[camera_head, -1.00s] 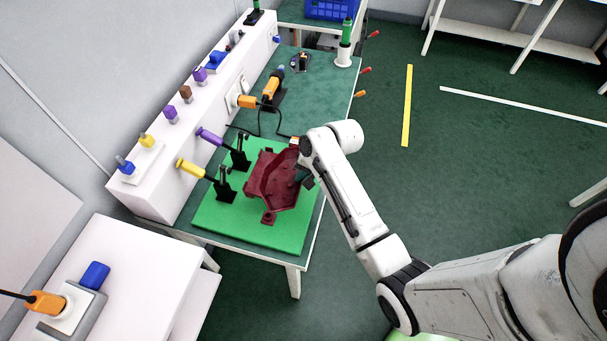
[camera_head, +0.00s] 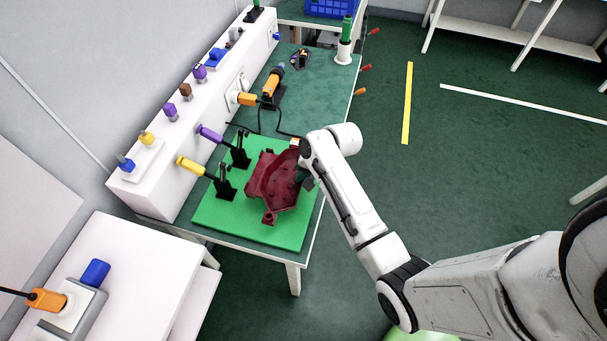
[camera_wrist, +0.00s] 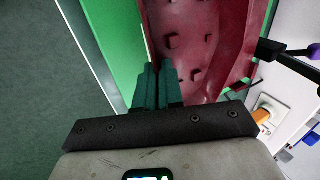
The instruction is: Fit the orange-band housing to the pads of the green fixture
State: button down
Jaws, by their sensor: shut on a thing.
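The dark red lamp housing (camera_head: 272,183) lies over the right part of the green fixture (camera_head: 232,223), inner side up, in the head view. It fills the upper middle of the wrist view (camera_wrist: 205,45). No orange band shows on it. My gripper (camera_wrist: 158,75) is shut on the housing's near wall, which runs between its green fingers. In the head view the gripper (camera_head: 306,181) is partly hidden by my wrist. The pads under the housing are hidden, so I cannot tell whether it rests on them.
Two clamps with a yellow handle (camera_head: 194,168) and a purple handle (camera_head: 212,135) stand on the fixture's left side. An orange tool (camera_head: 271,87) with a cable stands behind on the green table (camera_head: 318,92). A white ledge (camera_head: 152,188) runs along the wall.

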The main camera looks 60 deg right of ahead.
jog(key=shift+f, duration=0.6)
dwell(0.3)
jog(key=c, duration=1.2)
grip_release()
jog(key=v, duration=1)
jog(key=shift+s+r+b, duration=0.2)
jog(key=shift+r+b, duration=0.15)
jog(key=shift+b, duration=0.05)
